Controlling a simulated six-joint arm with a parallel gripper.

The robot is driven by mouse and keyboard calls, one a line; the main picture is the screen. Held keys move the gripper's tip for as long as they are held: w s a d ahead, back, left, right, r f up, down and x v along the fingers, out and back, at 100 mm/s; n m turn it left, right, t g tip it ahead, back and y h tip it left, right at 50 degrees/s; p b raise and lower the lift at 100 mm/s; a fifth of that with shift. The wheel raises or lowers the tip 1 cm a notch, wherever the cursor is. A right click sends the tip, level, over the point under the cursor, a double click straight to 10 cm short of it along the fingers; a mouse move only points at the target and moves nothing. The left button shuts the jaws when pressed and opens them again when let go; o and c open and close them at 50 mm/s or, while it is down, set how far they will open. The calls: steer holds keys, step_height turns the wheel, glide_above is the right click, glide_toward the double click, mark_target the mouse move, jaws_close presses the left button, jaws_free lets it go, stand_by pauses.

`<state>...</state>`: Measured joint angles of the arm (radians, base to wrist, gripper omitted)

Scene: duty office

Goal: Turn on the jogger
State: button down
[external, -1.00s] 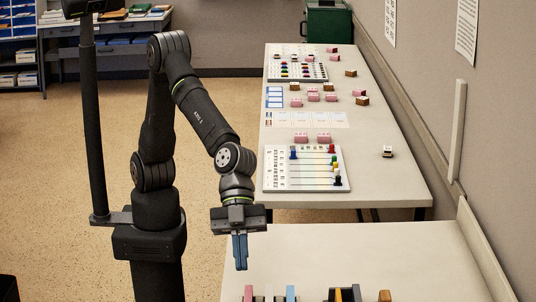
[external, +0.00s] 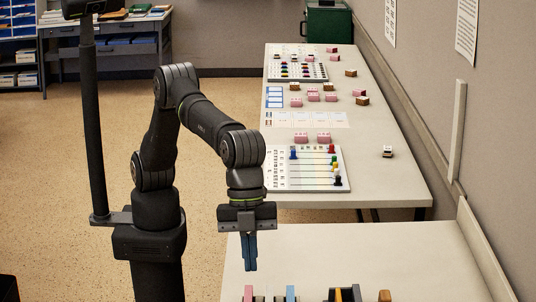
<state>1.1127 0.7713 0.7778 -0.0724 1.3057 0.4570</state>
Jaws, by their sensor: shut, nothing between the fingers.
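My gripper (external: 250,267) points straight down with its blue fingers together and nothing between them. It is over the back left part of the near table (external: 370,258), with its height above the top hard to judge. I cannot pick out the jogger for certain. A dark device with an orange-yellow part (external: 343,294) stands at the bottom edge of the view, right of my gripper. It is mostly cut off, and no switch shows on it.
A pink block (external: 248,293), a blue block (external: 290,293) and a brown block (external: 385,296) line the bottom edge. The far table holds a white board with coloured pegs (external: 315,182) and a small white-topped block (external: 387,151). The near table's middle is clear.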

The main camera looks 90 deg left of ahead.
steer(key=shift+f, duration=0.1)
steer(key=x, duration=1.2)
steer(key=shift+w+a+f, duration=0.15)
steer(key=shift+a+f, duration=0.2)
steer(key=shift+w+f, duration=0.1)
steer(key=shift+f, duration=0.55)
steer(key=shift+w+f+g, duration=0.25)
steer(key=shift+f+g, duration=0.1)
steer(key=shift+g, duration=0.15)
steer(key=shift+s, duration=0.2)
steer(key=shift+s+r, duration=0.25)
steer(key=shift+s, duration=0.45)
